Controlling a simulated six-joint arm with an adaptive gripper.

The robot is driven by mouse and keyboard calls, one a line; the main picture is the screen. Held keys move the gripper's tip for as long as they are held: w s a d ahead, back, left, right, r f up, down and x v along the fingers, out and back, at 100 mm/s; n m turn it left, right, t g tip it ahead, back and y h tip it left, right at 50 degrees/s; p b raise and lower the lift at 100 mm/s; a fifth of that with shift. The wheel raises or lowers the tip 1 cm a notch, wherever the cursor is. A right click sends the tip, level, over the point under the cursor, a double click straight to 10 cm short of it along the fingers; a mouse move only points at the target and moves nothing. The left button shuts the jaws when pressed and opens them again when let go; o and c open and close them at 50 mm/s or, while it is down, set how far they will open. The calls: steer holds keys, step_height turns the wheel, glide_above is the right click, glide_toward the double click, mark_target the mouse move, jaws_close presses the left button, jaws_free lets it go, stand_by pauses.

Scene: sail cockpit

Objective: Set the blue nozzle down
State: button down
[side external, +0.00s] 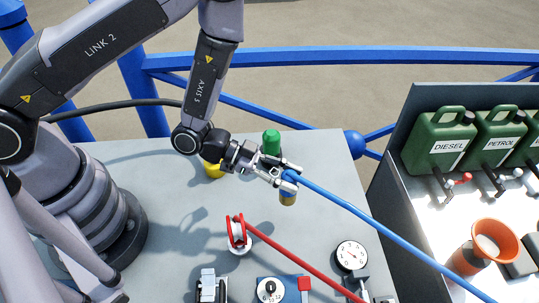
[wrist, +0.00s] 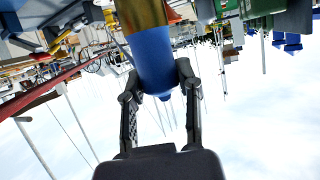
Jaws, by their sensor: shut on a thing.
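The blue nozzle (side external: 288,197) hangs below my gripper (side external: 283,175) in the side view, over the grey tabletop, its brass part downward. A blue hose (side external: 385,232) runs from it to the lower right. In the wrist view the nozzle's blue body (wrist: 153,60) lies between the two fingers of my gripper (wrist: 157,90), with its brass part at the top edge. My gripper is shut on the nozzle. The side view does not clearly show whether the nozzle's lower end touches the tabletop.
A red nozzle (side external: 237,231) with a red hose stands nearer the camera. A green object (side external: 271,142) and a yellow one (side external: 212,169) stand behind. A gauge (side external: 351,255) is at front right. Fuel cans (side external: 439,141) and an orange funnel (side external: 478,249) occupy the right-hand bench.

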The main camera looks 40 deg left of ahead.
mark_target(288, 195)
steer(key=shift+f, duration=3)
steer(key=shift+f, duration=0.15)
steer(key=c, duration=0.8)
jaws_free()
steer(key=shift+o, duration=0.2)
